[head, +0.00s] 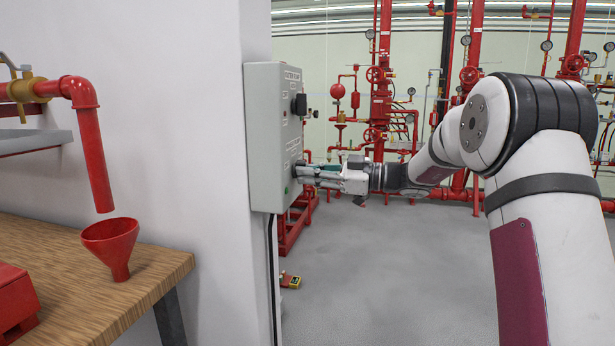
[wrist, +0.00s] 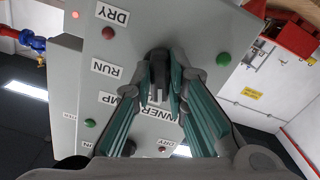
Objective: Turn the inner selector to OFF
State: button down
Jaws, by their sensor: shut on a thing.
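A grey control box (head: 262,140) is fixed to the end of the white wall, and its face fills much of the wrist view (wrist: 215,30). My gripper (head: 302,171) reaches its lower part from the right. In the wrist view my gripper (wrist: 159,82) has its two teal-sided fingers closed on a dark selector knob (wrist: 157,66). The fingers hide most of the knob, and I cannot read its setting. A partly covered label beside it ends in "NER". No OFF mark is readable. A second dark knob (head: 299,104) sits higher on the box.
The wrist view shows DRY (wrist: 112,14) and RUN (wrist: 107,68) labels, a red button (wrist: 107,32) and a green one (wrist: 90,122). At left is a wooden bench (head: 110,285) with a red funnel (head: 112,245). Red pipework (head: 381,90) stands behind; the grey floor is mostly clear.

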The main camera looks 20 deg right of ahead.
jog(key=shift+n+b, duration=1.3)
jog(key=shift+b, duration=2.65)
jog(key=shift+f+n+b, duration=0.1)
jog(key=shift+n+b, duration=1.1)
jog(key=shift+b, duration=1.55)
jog(key=shift+n, duration=0.6)
jog(key=shift+n, duration=1.2)
jog(key=c, duration=1.5)
grip_release()
jog(key=shift+o, duration=0.2)
jog(key=v, duration=0.6)
